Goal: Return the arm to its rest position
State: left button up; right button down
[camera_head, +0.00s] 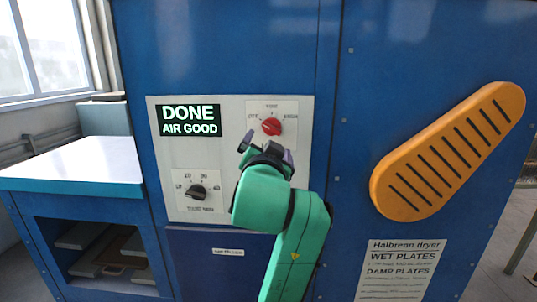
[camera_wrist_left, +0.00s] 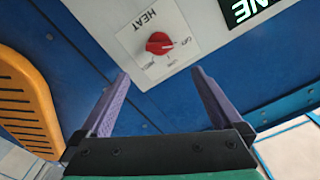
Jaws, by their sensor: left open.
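My left gripper (camera_head: 265,149) is in front of the white control panel (camera_head: 235,160) of the blue dryer, just below the red heat knob (camera_head: 271,126). In the left wrist view my left gripper (camera_wrist_left: 160,74) has its two purple fingers spread with nothing between them. The red heat knob (camera_wrist_left: 160,43) shows beyond the fingertips, apart from them. My green left forearm and wrist hide the lower right part of the panel. My right gripper is not in view.
A lit display (camera_head: 189,121) reads "DONE AIR GOOD". A black timer knob (camera_head: 197,192) sits lower left on the panel. An orange slotted handle or cover (camera_head: 447,152) stands on the right. A white-topped table (camera_head: 75,163) with shelves is at left.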

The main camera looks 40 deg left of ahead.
pick_arm(q)
jog(key=shift+s+d, duration=0.15)
jog(key=shift+s, duration=0.1)
dwell(0.3)
